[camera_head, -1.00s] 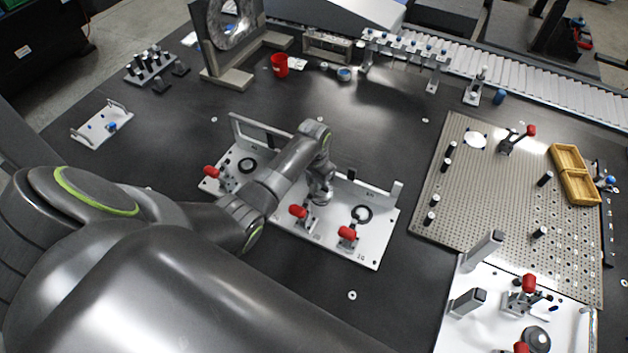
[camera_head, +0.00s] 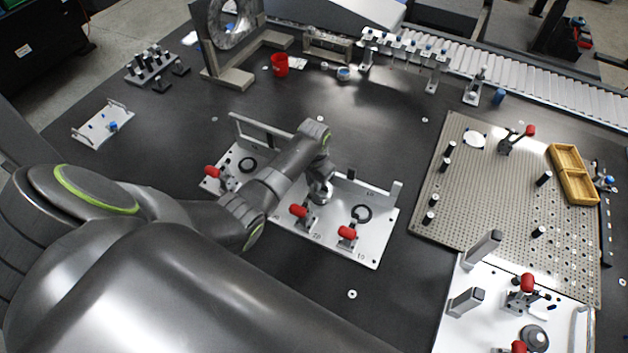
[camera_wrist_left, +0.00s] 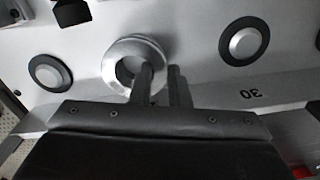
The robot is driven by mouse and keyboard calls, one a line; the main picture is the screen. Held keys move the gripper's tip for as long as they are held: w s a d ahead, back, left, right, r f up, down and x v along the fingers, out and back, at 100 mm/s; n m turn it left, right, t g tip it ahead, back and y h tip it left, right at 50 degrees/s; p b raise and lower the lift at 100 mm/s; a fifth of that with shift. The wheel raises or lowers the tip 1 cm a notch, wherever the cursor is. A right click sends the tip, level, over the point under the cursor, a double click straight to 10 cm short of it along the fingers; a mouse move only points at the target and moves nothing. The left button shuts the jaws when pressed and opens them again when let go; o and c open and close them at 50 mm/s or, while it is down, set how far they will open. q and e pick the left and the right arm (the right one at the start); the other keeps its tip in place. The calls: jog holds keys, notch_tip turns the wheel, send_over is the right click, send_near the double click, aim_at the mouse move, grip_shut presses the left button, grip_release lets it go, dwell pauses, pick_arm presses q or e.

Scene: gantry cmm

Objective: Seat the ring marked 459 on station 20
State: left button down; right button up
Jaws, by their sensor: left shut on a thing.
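My left gripper (camera_wrist_left: 160,88) is shut on the wall of a silver-grey ring (camera_wrist_left: 132,62), one finger in the hole and one outside. In the head view my left gripper (camera_head: 320,188) is over the middle of the white station plate (camera_head: 375,250). In the wrist view the ring is between two black-rimmed round seats, one on the left (camera_wrist_left: 50,73) and one on the right (camera_wrist_left: 244,41) near a printed 30. The ring covers the middle spot, so I cannot tell whether it touches a seat. No 459 mark is readable. My right gripper is out of view.
Red-handled clamps (camera_head: 299,211) stand along the plate's front, with a raised rail (camera_head: 262,130) at its back. A perforated board (camera_head: 480,200) with pegs and a yellow tray (camera_head: 573,172) is to the right. The dark table (camera_head: 400,110) behind the plate is largely clear.

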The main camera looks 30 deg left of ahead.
pick_arm(q)
jog(key=shift+f+b, duration=0.35)
jog(key=shift+f, duration=0.3)
jog(key=c, duration=1.3)
grip_release()
notch_tip(320, 180, up, 18)
jog(key=shift+f+p, duration=0.25)
jog(key=shift+p, duration=0.05)
